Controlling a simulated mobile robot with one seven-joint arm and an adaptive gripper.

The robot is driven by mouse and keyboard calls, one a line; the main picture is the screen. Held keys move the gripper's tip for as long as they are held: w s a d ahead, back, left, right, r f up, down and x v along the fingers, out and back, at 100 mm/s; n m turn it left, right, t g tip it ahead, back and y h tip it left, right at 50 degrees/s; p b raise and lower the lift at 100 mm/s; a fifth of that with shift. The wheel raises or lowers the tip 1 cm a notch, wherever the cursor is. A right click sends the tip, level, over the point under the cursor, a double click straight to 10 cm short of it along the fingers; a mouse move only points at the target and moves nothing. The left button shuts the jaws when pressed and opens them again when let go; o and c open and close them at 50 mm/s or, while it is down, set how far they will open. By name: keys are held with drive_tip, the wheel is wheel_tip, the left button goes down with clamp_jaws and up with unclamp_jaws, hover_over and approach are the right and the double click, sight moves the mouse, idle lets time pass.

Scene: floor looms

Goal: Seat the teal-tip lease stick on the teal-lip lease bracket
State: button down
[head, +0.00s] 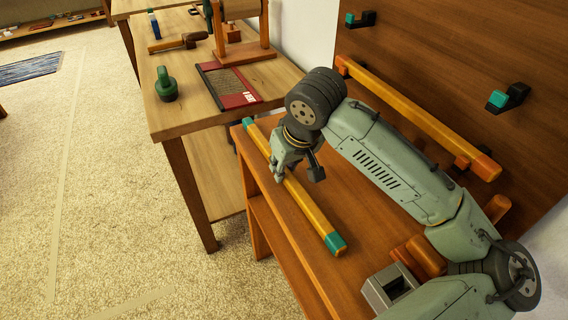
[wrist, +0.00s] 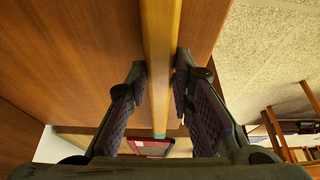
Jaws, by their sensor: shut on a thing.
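The teal-tip lease stick (head: 312,210) is a long yellow bar with a teal tip at each end. It lies lengthwise over the low orange-brown bench; I cannot tell whether it touches the bench top. My gripper (head: 295,174) is shut on the stick around its middle part. In the wrist view the stick (wrist: 160,50) runs between my two fingers (wrist: 160,88), its teal end showing beyond them. The teal-lip lease bracket shows as two black hooks with teal lips on the upright wooden panel, an upper one (head: 360,19) and a nearer one (head: 508,98).
A stick with orange ends (head: 420,115) rests on orange-lipped brackets on the panel, below the teal ones. The bench (head: 375,225) holds a grey metal block (head: 388,287). A neighbouring table (head: 180,110) carries a green weight (head: 166,85) and a red-edged reed-like frame (head: 228,85).

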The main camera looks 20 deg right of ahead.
drive_tip(key=c, duration=1.4)
unclamp_jaws()
drive_tip(key=shift+f, duration=0.1)
drive_tip(key=shift+b, duration=0.4)
